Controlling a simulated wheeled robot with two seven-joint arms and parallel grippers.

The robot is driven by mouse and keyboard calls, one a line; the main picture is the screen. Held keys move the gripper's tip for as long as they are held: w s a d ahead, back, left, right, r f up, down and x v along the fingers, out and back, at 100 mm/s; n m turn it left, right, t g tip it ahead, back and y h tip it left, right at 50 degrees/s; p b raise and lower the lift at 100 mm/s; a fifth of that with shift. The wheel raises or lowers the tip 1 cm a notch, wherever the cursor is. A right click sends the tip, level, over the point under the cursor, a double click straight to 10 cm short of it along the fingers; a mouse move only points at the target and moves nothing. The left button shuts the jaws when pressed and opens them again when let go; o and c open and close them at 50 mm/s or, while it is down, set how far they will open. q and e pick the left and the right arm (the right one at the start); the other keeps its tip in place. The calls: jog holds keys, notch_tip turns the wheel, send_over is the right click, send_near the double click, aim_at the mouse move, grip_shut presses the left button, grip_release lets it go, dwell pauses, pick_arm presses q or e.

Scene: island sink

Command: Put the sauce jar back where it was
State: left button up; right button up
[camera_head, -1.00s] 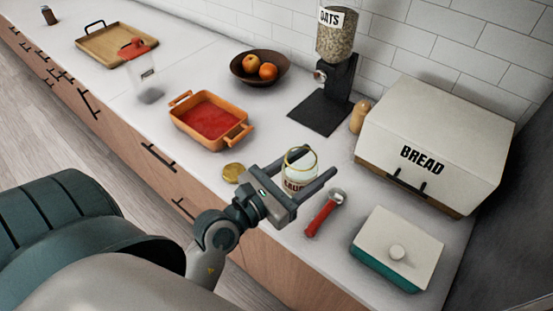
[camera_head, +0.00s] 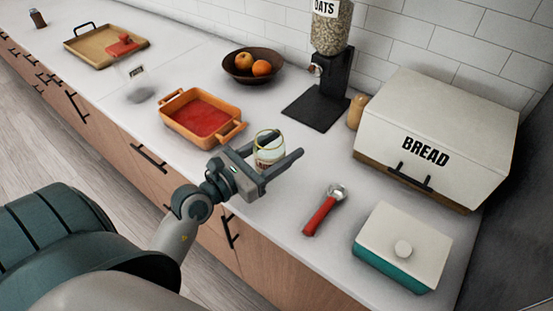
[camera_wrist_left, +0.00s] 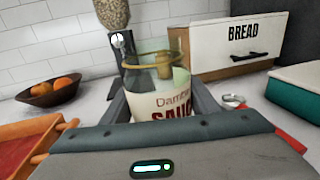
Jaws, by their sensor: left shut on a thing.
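The sauce jar (camera_head: 267,152) is a clear glass jar with a white label, a gold rim and an open top. My left gripper (camera_head: 286,147) is shut on it, one finger on each side, and the jar is upright over the front of the white counter. In the left wrist view the jar (camera_wrist_left: 168,105) stands between the fingers with its "SAUCE" label facing me. I cannot tell whether its base touches the counter. My right gripper is not in view.
An orange baking dish (camera_head: 237,128) with red filling is just left of the jar. A red-handled tool (camera_head: 321,212), a teal box with white lid (camera_head: 404,247) and a bread box (camera_head: 433,115) are to the right. An oats dispenser (camera_head: 328,70) and fruit bowl (camera_head: 235,71) stand behind.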

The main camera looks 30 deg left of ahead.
pick_arm(q)
jog(key=shift+w+a+f, duration=0.2)
jog(key=shift+a+f, duration=0.1)
jog(key=shift+a, duration=0.15)
jog(key=shift+w+a+f, duration=0.15)
jog(key=shift+a+f, duration=0.05)
jog(key=shift+a, duration=0.1)
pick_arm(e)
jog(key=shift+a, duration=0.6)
pick_arm(q)
jog(key=shift+f, duration=0.1)
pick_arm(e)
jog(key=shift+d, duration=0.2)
pick_arm(q)
jog(key=shift+f, duration=0.3)
notch_tip(320, 180, down, 3)
jog(key=shift+r, duration=0.1)
jog(key=shift+f, duration=0.2)
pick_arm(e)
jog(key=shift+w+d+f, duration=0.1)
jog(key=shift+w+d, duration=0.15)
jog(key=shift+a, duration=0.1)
